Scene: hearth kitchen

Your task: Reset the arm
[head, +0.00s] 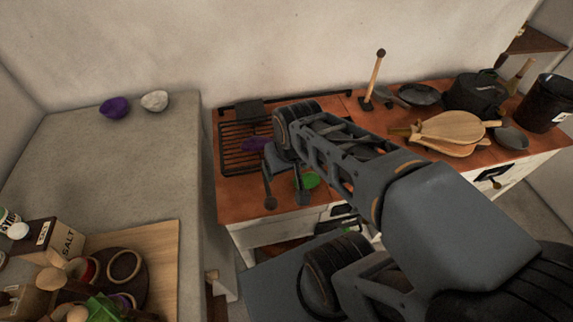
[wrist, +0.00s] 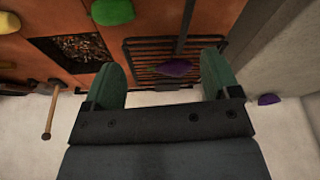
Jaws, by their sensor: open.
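My gripper (head: 287,200) is at the end of my arm, stretched out over the front of the orange-brown hearth counter (head: 235,200). In the wrist view my gripper (wrist: 162,62) shows two green fingers spread well apart. I see nothing held between them. Beyond the fingers lies a black grill rack (wrist: 150,50) with a purple piece (wrist: 174,67) on it. The purple piece also shows in the head view (head: 257,144), partly hidden by my wrist.
Bellows (head: 450,127), a black pot (head: 474,92), a pan (head: 419,94) and a dark bucket (head: 546,102) stand right.

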